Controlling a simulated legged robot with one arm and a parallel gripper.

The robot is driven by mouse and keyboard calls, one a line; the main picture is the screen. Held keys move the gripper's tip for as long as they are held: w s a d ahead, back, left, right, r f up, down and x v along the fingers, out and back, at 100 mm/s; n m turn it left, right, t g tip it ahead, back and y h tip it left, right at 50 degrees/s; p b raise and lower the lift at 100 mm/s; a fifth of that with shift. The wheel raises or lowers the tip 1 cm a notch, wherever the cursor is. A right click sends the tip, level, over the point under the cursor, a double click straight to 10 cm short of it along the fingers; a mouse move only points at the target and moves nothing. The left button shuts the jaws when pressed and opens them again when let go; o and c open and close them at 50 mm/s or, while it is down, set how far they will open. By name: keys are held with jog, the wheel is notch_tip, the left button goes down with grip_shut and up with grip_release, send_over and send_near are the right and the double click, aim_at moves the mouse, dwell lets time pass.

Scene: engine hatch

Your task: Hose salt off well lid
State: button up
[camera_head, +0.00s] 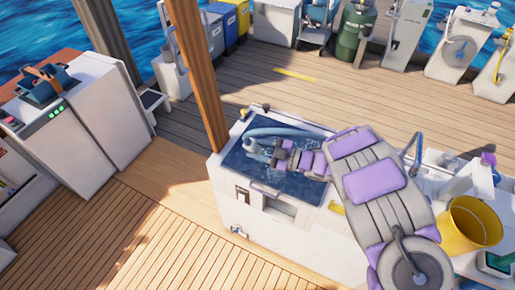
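A white housing (232,206) stands on the deck at the middle, with a wet-looking dark blue panel (240,168) set in its top, perhaps the well lid. A blue-grey hose (285,131) curves along the panel's far side. A grey nozzle-like piece (254,148) is at the panel's left part. My arm, grey and purple, reaches in from the right. My gripper (277,153) is low over the panel, right beside the grey piece. The fingers are too small to tell whether they are shut on it. I cannot make out salt clearly.
A wooden post (207,75) rises just behind the housing's left end. A yellow bucket (470,226) stands at the right, by a white counter. White cabinets (100,105) are at the left. Bins and a green drum (352,35) line the rail. Open deck lies front left.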

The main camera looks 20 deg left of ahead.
dwell(0.3)
jog(key=shift+r+p, duration=1.4)
jog(key=shift+r, duration=1.15)
